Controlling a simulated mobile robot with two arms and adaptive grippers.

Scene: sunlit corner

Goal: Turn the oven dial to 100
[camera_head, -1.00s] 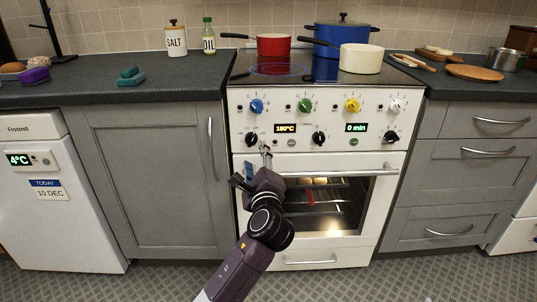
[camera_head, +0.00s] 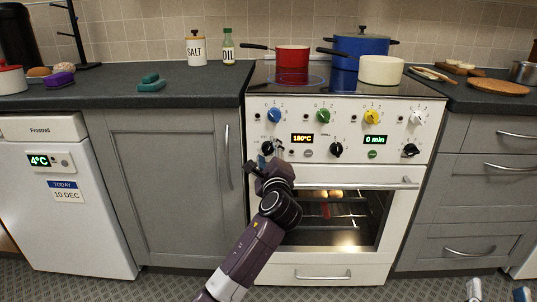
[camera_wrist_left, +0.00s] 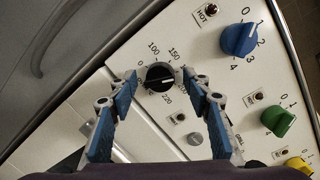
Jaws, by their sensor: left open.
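The oven dial (camera_wrist_left: 160,76) is a black knob in the wrist view, with a scale showing 0, 100, 150 and 220 around it. In the head view the dial (camera_head: 268,147) is just above the left gripper (camera_head: 271,156) and partly hidden. The oven display (camera_head: 302,139) reads 180°C. My right gripper (camera_head: 497,292) shows only as two separated fingertips at the bottom right edge.
Blue (camera_head: 274,116), green (camera_head: 323,116) and yellow (camera_head: 371,117) knobs sit above the dial. The oven door handle (camera_head: 404,183) juts out below. A red pot (camera_head: 292,60), blue pot (camera_head: 362,46) and cream pot (camera_head: 381,70) stand on the hob.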

